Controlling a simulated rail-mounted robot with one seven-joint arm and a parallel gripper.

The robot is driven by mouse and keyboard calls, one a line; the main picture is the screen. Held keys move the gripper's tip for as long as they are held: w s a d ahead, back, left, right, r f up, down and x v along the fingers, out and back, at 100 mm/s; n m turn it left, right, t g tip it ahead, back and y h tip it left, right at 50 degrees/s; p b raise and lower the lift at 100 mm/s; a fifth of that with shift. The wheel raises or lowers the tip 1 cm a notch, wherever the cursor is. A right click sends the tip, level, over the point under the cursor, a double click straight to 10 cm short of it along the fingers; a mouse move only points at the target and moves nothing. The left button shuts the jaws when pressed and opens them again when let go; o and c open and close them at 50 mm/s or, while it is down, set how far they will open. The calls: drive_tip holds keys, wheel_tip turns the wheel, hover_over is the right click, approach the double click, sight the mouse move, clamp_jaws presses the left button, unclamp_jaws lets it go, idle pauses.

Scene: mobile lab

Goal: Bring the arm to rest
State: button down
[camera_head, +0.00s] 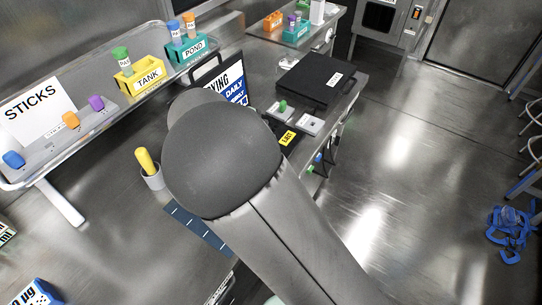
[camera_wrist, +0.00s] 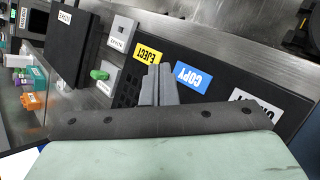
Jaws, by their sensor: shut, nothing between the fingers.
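My gripper (camera_wrist: 159,84) shows in the wrist view with its two grey fingers together and nothing between them. It is over or in front of a dark panel with a yellow EJECT label (camera_wrist: 148,54) and a blue COPY label (camera_wrist: 192,76). I cannot tell how far the fingertips are from the panel. In the head view my own grey arm fills the middle and hides the gripper.
A clear shelf (camera_head: 150,88) at left bears a yellow TANK rack (camera_head: 140,78), a teal POND rack (camera_head: 186,52) and a STICKS sign (camera_head: 33,108). A black case (camera_head: 318,80) lies on the bench behind my arm. A grey cup (camera_head: 154,180) stands left. Floor at right is mostly clear.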

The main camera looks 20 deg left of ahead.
idle(0.3)
drive_tip(key=s+d+r+m+g+y, duration=0.1)
drive_tip(key=s+d+r+m+g, duration=0.2)
drive_tip(key=d, duration=0.6)
drive_tip(key=s+d+m+g+y, duration=0.1)
drive_tip(key=d+m+g, duration=0.1)
drive_tip(key=d+m, duration=0.5)
drive_tip(key=s+d+r+m+y, duration=0.2)
drive_tip(key=s+d+m, duration=0.2)
drive_tip(key=s+d, duration=0.3)
drive_tip(key=s+d+r+m+g+y, duration=0.1)
drive_tip(key=s+d+m+y, duration=0.1)
drive_tip(key=s+d+m, duration=0.2)
drive_tip(key=s+d, duration=0.3)
drive_tip(key=s, duration=0.4)
drive_tip(key=shift+s+d+r, duration=0.3)
drive_tip(key=shift+s+r, duration=0.05)
drive_tip(key=shift+s, duration=0.05)
